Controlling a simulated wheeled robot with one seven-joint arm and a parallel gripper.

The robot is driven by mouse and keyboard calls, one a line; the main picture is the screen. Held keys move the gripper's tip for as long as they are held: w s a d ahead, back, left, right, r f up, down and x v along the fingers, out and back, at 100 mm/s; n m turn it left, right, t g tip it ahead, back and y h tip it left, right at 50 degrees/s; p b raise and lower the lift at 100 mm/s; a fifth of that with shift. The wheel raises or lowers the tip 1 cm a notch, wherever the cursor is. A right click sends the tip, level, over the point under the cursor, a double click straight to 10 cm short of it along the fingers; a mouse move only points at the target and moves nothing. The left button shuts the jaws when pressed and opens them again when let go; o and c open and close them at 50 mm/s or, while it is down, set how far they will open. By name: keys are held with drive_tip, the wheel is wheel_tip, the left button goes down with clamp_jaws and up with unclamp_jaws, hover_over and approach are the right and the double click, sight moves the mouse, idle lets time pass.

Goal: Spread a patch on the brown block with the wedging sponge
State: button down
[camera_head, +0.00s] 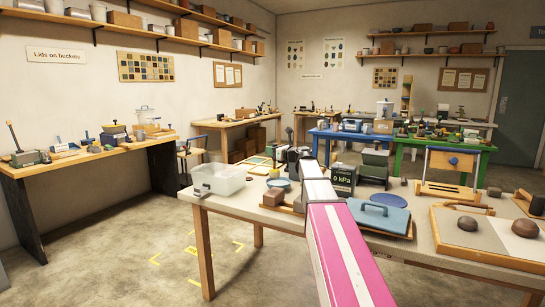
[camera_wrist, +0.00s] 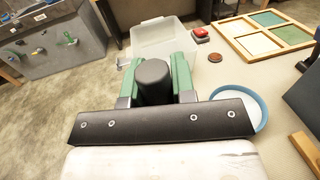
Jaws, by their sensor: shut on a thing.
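My gripper (camera_wrist: 158,85) has green fingers, shut on a dark grey rounded piece. I take this for the handle of the wedging sponge (camera_wrist: 153,82); its underside is hidden. In the head view my gripper (camera_head: 290,160) is dark and small at the far end of my arm, above the table. The brown block (camera_head: 272,197) sits near the table's front edge, just left of my arm and below the gripper. I cannot make it out in the wrist view, and no patch is clear on it.
A blue-rimmed bowl (camera_head: 279,183) stands just behind the block; it also shows in the wrist view (camera_wrist: 254,106). A clear tub (camera_head: 218,180) is at the left table corner. A 0 kPa box (camera_head: 343,180) and a blue handled lid (camera_head: 380,216) stand right of my arm.

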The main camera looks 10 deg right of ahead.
drive_tip(key=shift+w, duration=0.35)
drive_tip(key=shift+f, duration=0.6)
wheel_tip(320, 180, down, 3)
drive_tip(key=shift+s+f, duration=0.1)
drive_tip(key=shift+s+d+r, duration=0.2)
drive_tip(key=shift+s+d, duration=0.25)
drive_tip(key=shift+d, duration=0.2)
drive_tip(key=shift+s+d, duration=0.3)
drive_tip(key=shift+d, duration=0.2)
